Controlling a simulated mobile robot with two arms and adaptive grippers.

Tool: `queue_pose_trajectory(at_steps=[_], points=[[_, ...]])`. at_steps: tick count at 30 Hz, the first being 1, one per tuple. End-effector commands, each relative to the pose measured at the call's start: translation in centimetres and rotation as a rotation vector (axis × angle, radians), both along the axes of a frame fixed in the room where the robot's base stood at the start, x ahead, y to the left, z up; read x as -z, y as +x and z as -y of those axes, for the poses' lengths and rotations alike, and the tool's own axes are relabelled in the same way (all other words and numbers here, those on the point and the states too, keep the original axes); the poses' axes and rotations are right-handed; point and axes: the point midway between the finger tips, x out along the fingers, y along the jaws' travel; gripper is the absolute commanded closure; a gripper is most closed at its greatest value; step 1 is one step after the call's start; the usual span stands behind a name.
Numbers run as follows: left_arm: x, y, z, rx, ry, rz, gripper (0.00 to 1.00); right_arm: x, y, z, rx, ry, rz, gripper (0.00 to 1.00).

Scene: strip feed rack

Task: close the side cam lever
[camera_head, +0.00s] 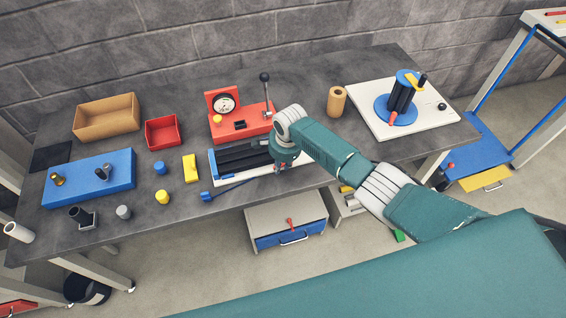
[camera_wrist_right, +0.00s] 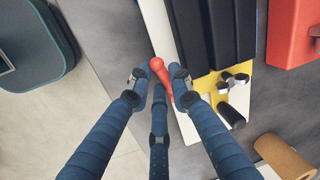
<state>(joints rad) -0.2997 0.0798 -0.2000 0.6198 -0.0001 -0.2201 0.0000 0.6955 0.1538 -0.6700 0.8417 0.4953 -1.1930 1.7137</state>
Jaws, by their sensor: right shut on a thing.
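The strip feed rack, a white base with black rails, lies near the front edge of the table in the head view (camera_head: 236,160). It also shows in the right wrist view (camera_wrist_right: 215,32), with a yellow plate (camera_wrist_right: 206,86) at its end. The side cam lever (camera_wrist_right: 157,65) is red with a round knob and stands at the white base's side edge. My right gripper (camera_wrist_right: 160,82) has its fingertips on both sides of the lever, shut on it below the knob. In the head view my right gripper (camera_head: 284,160) is over the rack's right end and hides most of that end. My left gripper is not in view.
A red fixture with a gauge (camera_head: 236,122) and upright black-knobbed lever stands right behind the rack. A brown roll (camera_head: 336,101) and a white board with a blue reel (camera_head: 383,109) are to the right. Small parts and a blue block (camera_head: 120,172) lie left.

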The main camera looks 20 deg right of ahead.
Motion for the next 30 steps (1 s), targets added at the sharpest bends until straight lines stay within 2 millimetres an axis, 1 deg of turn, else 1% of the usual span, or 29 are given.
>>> queue_pose_trajectory(at_steps=[1, 9, 23, 24, 26, 27, 30], points=[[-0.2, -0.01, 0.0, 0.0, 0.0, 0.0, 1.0, -0.27, 0.29, -0.1, 0.022, 0.001, 0.005, 1.0], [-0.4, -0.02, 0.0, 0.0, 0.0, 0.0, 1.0, -0.2, 0.56, -0.16, 0.095, -0.001, 0.005, 1.0], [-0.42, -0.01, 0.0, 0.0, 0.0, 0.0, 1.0, -0.17, 0.59, -0.11, 0.107, -0.001, 0.005, 1.0], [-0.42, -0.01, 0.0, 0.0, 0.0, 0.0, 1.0, -0.17, 0.59, -0.1, 0.107, -0.001, 0.005, 0.77], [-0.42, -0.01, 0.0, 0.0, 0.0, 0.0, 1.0, -0.17, 0.59, -0.11, 0.106, -0.001, 0.005, 0.65], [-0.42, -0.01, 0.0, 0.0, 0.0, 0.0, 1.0, -0.16, 0.58, -0.12, 0.106, -0.001, 0.005, 0.61], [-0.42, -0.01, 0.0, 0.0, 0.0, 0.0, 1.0, -0.13, 0.55, -0.14, 0.106, -0.001, 0.004, 0.61]])
